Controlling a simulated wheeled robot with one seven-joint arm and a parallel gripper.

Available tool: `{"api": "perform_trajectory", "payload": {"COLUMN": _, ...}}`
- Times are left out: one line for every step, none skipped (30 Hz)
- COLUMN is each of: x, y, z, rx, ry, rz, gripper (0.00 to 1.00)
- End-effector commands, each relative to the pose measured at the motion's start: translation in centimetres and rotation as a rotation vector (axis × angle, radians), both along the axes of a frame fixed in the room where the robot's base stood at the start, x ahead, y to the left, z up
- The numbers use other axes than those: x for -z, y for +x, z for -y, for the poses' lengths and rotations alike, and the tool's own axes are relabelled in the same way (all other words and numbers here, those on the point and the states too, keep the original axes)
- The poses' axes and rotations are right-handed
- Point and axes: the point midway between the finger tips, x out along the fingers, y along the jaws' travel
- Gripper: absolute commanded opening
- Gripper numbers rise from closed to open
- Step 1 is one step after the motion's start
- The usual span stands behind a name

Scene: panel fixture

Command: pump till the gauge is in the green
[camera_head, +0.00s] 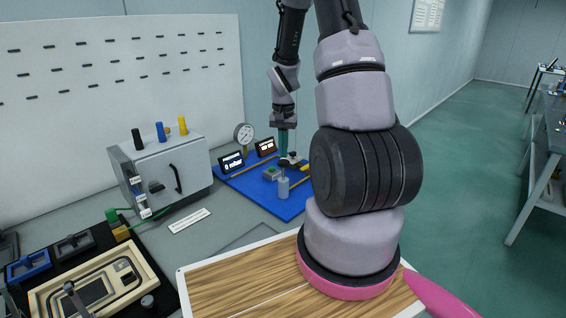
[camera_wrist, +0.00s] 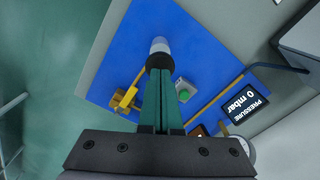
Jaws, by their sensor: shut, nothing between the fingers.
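A round white dial gauge (camera_head: 245,135) stands at the back of the blue mat; its needle is too small to read. In front of it a dark pressure display (camera_head: 232,160) shows 0 mbar, and it reads the same in the wrist view (camera_wrist: 242,100). A grey cylinder (camera_head: 283,187) with a thin rod and dark top, which looks like the pump, stands upright on the mat. It also shows in the wrist view (camera_wrist: 159,47), just past my fingertips. My gripper (camera_head: 284,155) points down above the pump, green fingers shut and empty. Contact with the pump top cannot be told.
The blue mat (camera_head: 257,191) also holds a small box with a green button (camera_wrist: 184,91), a yellow part (camera_wrist: 123,99) and a second display (camera_head: 266,146). A grey cabinet (camera_head: 165,170) with coloured knobs stands left.

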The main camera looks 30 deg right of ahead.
Motion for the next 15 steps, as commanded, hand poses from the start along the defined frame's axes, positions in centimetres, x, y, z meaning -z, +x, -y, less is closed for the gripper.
{"api": "perform_trajectory", "payload": {"x": 0.00, "y": 0.00, "z": 0.00, "rx": 0.000, "ry": 0.000, "rz": 0.000, "gripper": 0.00}}
{"api": "perform_trajectory", "payload": {"x": 0.00, "y": 0.00, "z": 0.00, "rx": 0.000, "ry": 0.000, "rz": 0.000, "gripper": 0.00}}
{"api": "perform_trajectory", "payload": {"x": 0.00, "y": 0.00, "z": 0.00, "rx": 0.000, "ry": 0.000, "rz": 0.000, "gripper": 0.00}}
{"api": "perform_trajectory", "payload": {"x": 0.00, "y": 0.00, "z": 0.00, "rx": 0.000, "ry": 0.000, "rz": 0.000, "gripper": 0.00}}
{"api": "perform_trajectory", "payload": {"x": 0.00, "y": 0.00, "z": 0.00, "rx": 0.000, "ry": 0.000, "rz": 0.000, "gripper": 0.00}}
{"api": "perform_trajectory", "payload": {"x": 0.00, "y": 0.00, "z": 0.00, "rx": 0.000, "ry": 0.000, "rz": 0.000, "gripper": 0.00}}
{"api": "perform_trajectory", "payload": {"x": 0.00, "y": 0.00, "z": 0.00, "rx": 0.000, "ry": 0.000, "rz": 0.000, "gripper": 0.00}}
{"api": "perform_trajectory", "payload": {"x": 0.00, "y": 0.00, "z": 0.00, "rx": 0.000, "ry": 0.000, "rz": 0.000, "gripper": 0.00}}
{"api": "perform_trajectory", "payload": {"x": 0.00, "y": 0.00, "z": 0.00, "rx": 0.000, "ry": 0.000, "rz": 0.000, "gripper": 0.00}}
{"api": "perform_trajectory", "payload": {"x": 0.00, "y": 0.00, "z": 0.00, "rx": 0.000, "ry": 0.000, "rz": 0.000, "gripper": 0.00}}
{"api": "perform_trajectory", "payload": {"x": 0.01, "y": 0.00, "z": 0.00, "rx": 0.000, "ry": 0.000, "rz": 0.000, "gripper": 0.00}}
{"api": "perform_trajectory", "payload": {"x": 0.06, "y": -0.01, "z": -0.01, "rx": 0.000, "ry": 0.000, "rz": 0.000, "gripper": 0.00}}
{"api": "perform_trajectory", "payload": {"x": 0.13, "y": -0.01, "z": -0.01, "rx": 0.000, "ry": 0.001, "rz": -0.001, "gripper": 0.00}}
{"api": "perform_trajectory", "payload": {"x": 0.25, "y": -0.02, "z": -0.01, "rx": 0.000, "ry": 0.001, "rz": -0.001, "gripper": 0.00}}
{"api": "perform_trajectory", "payload": {"x": 0.44, "y": -0.02, "z": -0.02, "rx": 0.000, "ry": 0.000, "rz": -0.001, "gripper": 0.00}}
